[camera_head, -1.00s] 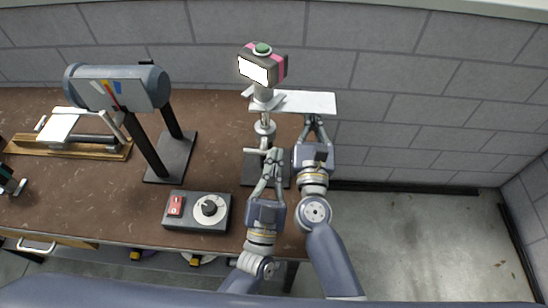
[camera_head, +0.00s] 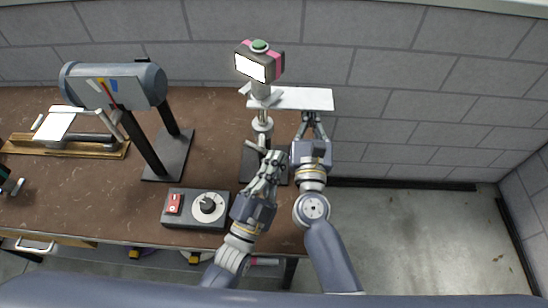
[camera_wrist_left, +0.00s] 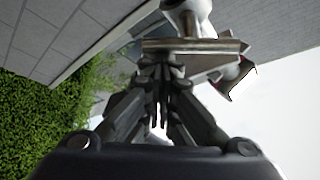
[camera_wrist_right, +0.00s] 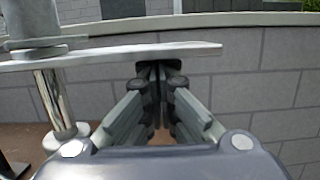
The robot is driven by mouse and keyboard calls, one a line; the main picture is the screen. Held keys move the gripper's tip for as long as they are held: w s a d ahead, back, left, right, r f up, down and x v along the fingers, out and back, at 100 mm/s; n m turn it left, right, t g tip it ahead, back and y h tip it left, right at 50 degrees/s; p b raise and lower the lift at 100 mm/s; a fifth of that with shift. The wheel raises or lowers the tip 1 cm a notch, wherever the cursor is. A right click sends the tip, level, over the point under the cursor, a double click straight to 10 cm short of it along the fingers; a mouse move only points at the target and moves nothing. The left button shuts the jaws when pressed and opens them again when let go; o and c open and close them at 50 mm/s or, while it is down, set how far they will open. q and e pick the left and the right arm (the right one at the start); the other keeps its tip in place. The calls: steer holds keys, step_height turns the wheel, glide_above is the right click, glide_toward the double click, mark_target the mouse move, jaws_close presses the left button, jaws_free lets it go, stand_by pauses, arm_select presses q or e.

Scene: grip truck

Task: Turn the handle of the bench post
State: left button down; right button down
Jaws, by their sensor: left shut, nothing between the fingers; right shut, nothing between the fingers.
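The bench post (camera_head: 262,127) is a shiny metal column on a dark base plate (camera_head: 250,170) at the right end of the bench. A pale flat plate (camera_head: 306,98) sits on top of it. A short light handle (camera_head: 255,148) sticks out low on the post, partly hidden by my left gripper. My left gripper (camera_head: 274,157) is shut and empty, its tips close beside the handle; I cannot tell if they touch. My right gripper (camera_head: 311,117) is shut and empty; in the right wrist view its tips (camera_wrist_right: 160,66) are just under the plate (camera_wrist_right: 110,52), seemingly touching it.
A pink and dark boxy device (camera_head: 260,62) with a green top stands above the post. A control box (camera_head: 184,220) with a red switch and a dial lies left of my left gripper. A grey cylinder on a stand (camera_head: 115,85) is farther left. A block wall (camera_head: 400,60) rises behind.

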arm_select(q)
steer(key=m+g, duration=0.1)
steer(key=m, duration=0.2)
steer(key=f+m+g+h, duration=0.1)
steer(key=m+g, duration=0.1)
steer(key=a+f+m+g, duration=0.1)
steer(key=m, duration=0.2)
steer(key=shift+f+m+h, duration=0.1)
steer(key=shift+m+h, duration=0.2)
stand_by(0.6)
